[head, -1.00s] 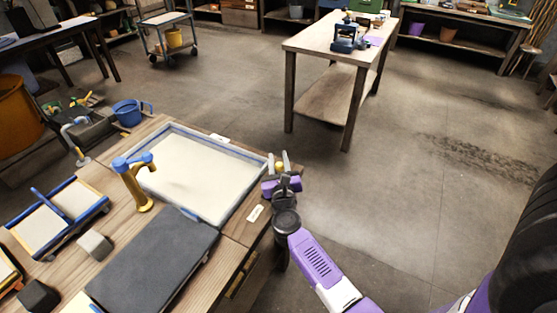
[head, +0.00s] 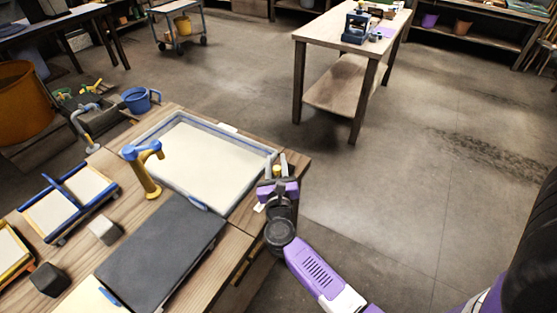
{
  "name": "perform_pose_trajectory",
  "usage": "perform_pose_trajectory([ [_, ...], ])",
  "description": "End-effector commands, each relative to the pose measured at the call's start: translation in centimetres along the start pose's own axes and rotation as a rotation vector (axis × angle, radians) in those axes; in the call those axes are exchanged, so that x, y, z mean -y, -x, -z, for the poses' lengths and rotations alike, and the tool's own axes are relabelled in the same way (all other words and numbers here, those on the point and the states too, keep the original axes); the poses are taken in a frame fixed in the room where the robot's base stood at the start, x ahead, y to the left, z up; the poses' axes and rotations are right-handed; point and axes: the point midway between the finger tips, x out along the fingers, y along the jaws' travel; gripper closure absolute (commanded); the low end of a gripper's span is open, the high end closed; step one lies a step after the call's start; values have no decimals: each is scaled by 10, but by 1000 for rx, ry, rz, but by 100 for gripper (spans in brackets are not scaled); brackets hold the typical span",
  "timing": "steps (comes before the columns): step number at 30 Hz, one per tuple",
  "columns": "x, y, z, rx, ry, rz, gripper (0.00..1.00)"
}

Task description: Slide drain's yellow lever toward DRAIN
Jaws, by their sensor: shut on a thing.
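The yellow lever knob (head: 277,170) shows at the right side of the pale, blue-grey-rimmed basin (head: 240,200) in the head view. My gripper (head: 277,164), with its purple body behind, is shut on the yellow lever, one finger on each side of the knob. The lever's lower part and slot are hidden by the gripper. A small white label (head: 259,207) lies just left of and below the gripper, partly covered. Another white label (head: 228,128) is at the basin's far edge. Their words are too small to read.
A blue and yellow tap-like fixture (head: 145,168) stands at the basin's left. A dark slab (head: 160,250) lies in front of the basin. The wooden bench (head: 235,245) ends just right of my gripper, with open floor beyond. A taller table (head: 345,35) stands farther back.

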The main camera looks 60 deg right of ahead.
Motion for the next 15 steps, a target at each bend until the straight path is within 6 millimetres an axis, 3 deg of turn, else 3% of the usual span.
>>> perform_pose_trajectory([
  [2,-4,3,0,0,2,-9,100],
  [3,-4,3,0,0,2,-10,64],
  [5,-4,3,0,0,2,-10,52],
  [15,-2,3,0,0,2,-7,50],
])
